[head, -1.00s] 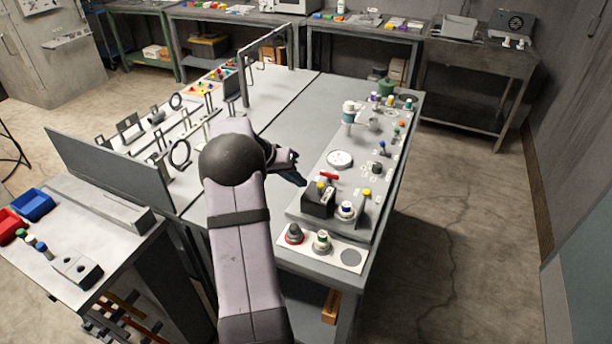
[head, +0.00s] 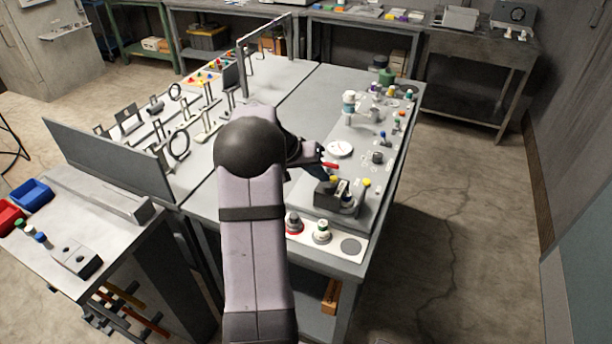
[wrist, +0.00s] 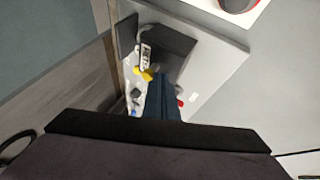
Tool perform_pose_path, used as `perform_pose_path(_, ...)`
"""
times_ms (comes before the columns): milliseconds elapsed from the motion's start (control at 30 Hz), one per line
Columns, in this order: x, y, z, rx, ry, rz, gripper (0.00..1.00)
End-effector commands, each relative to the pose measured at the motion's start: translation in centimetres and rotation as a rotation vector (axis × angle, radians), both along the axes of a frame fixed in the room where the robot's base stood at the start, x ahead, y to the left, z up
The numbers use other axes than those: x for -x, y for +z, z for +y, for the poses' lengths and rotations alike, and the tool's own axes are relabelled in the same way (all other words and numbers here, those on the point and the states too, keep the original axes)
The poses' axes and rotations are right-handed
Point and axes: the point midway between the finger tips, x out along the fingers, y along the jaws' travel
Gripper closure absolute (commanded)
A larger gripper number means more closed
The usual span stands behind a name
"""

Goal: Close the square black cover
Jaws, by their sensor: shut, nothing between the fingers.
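The square black cover (head: 326,199) is a dark, boxy piece near the front of the grey panel on the right side of the table. It also shows in the wrist view (wrist: 172,44), beyond the fingertips. I cannot tell how far the cover is swung. My gripper (head: 322,172) is shut and empty, just behind the cover in the head view. In the wrist view its dark blue fingers (wrist: 159,88) point toward the cover. Whether they touch it is unclear.
A yellow knob (wrist: 143,74) is close to the fingers. A red handle (head: 330,165) and a white disc (head: 340,149) lie behind. A red-ringed knob (head: 294,223) and a green-topped knob (head: 321,232) stand in front.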

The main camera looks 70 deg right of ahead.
Motion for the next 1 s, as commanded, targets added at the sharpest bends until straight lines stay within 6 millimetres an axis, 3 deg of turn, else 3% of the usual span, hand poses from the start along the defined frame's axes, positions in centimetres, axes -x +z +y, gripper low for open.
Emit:
perform_pose_path(100, 3.0, -0.5, -0.1, 0.003, -0.005, 0.000, 1.00)
perform_pose_path(300, 5.0, -0.1, 0.0, 0.001, -0.002, 0.001, 1.00)
perform_pose_path(767, 5.0, -0.1, 0.2, -0.003, -0.005, 0.008, 1.00)
perform_pose_path(1000, 2.3, -0.3, 0.7, 0.000, 0.004, 0.002, 1.00)
